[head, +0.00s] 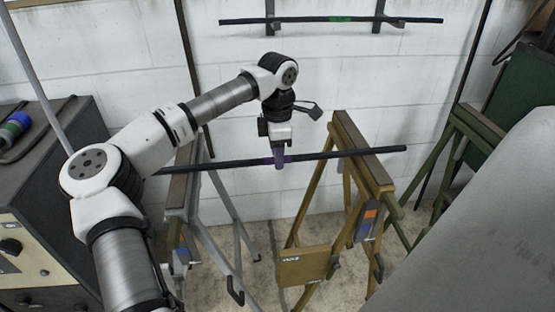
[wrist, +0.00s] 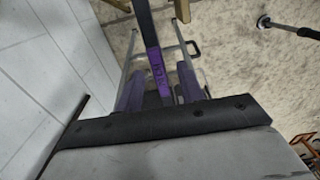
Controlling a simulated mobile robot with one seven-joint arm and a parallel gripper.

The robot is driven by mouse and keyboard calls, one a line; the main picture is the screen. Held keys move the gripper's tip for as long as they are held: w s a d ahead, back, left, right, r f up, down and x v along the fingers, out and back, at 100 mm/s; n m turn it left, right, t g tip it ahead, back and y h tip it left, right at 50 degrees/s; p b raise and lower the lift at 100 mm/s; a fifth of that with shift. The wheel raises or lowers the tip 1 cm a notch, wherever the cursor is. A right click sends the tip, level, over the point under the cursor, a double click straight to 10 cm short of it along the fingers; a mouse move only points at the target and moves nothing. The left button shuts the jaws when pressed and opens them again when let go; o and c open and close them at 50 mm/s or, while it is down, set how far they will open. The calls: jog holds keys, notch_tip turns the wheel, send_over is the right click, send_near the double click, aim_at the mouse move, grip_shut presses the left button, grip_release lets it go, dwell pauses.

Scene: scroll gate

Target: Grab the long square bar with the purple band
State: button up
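The long dark square bar (head: 330,155) with a purple band lies across two sawhorses in the head view. Its purple band also shows in the wrist view (wrist: 154,66), with pale lettering on it. My gripper (head: 279,163) points down at the band from above. In the wrist view its two purplish fingers (wrist: 160,88) stand one on each side of the bar, with small gaps visible between them and the bar. It appears open around the bar, not closed on it. The lower part of the band is hidden by the gripper body.
A brown sawhorse (head: 350,140) bears the bar's right part; a grey-legged sawhorse (head: 178,190) bears the left. Another dark bar with a green band (head: 340,19) rests on wall brackets above. A grey machine (head: 40,170) stands left; a large grey surface (head: 480,230) fills the right.

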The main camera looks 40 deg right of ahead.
grip_shut()
jog(key=shift+r, duration=0.15)
dwell(1.2)
